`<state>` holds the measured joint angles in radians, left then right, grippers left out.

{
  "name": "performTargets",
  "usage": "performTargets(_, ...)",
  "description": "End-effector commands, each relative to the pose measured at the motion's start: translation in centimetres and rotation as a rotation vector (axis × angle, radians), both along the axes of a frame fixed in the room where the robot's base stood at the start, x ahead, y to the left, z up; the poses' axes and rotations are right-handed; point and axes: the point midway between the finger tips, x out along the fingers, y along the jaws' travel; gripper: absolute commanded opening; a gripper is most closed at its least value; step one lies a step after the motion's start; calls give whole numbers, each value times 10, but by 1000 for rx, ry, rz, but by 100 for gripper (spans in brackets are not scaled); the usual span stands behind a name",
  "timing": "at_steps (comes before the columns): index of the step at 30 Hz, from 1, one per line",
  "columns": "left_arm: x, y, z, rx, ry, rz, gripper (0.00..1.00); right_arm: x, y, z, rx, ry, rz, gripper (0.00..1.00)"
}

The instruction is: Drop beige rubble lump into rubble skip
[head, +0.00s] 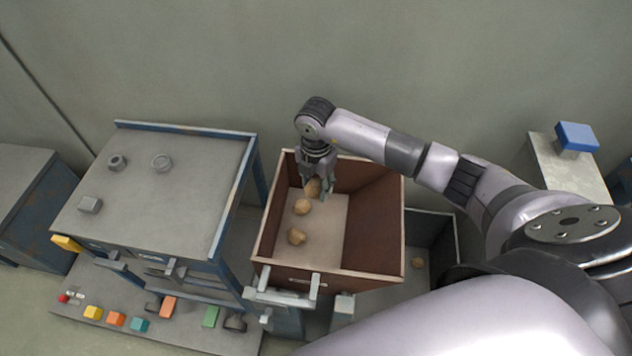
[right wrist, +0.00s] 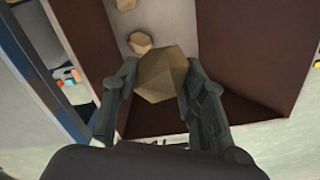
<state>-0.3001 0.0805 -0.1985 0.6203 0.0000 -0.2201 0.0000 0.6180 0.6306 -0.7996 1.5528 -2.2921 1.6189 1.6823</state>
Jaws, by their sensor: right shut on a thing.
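A beige rubble lump (right wrist: 161,73) is held between the two fingers of my right gripper (right wrist: 160,85), which is shut on it. In the head view my right gripper (head: 317,188) points down inside the upper opening of the brown rubble skip (head: 369,200), near its back left, with the held lump (head: 312,187) at its fingertips. Two more beige lumps, one nearer the gripper (head: 302,206) and one farther forward (head: 296,236), lie on the skip's pale floor. I cannot tell the height of the held lump above the floor. My left gripper is out of view.
A grey table with blue edges (head: 165,190) stands left of the skip and bears small grey parts. Below it is a shelf with several coloured blocks. A dark bin (head: 433,235) with a small lump stands right of the skip. A blue block (head: 577,137) sits on a pedestal.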

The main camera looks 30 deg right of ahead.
Motion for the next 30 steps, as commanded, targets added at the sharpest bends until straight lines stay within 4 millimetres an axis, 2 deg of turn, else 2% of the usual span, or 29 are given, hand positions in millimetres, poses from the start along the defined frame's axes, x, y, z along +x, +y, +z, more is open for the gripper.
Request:
performTargets(1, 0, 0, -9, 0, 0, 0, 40, 0, 0, -10, 1, 0, 0, 9)
performTargets(10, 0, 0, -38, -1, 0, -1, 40, 0, 1, -44, 1, 0, 1, 9)
performTargets(21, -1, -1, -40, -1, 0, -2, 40, 0, 1, -48, 1, 0, 3, 9)
performTargets(22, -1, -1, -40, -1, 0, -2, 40, 0, 1, -48, 1, 0, 3, 41)
performTargets(30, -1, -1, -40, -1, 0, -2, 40, 0, 0, -48, 0, -1, 3, 59)
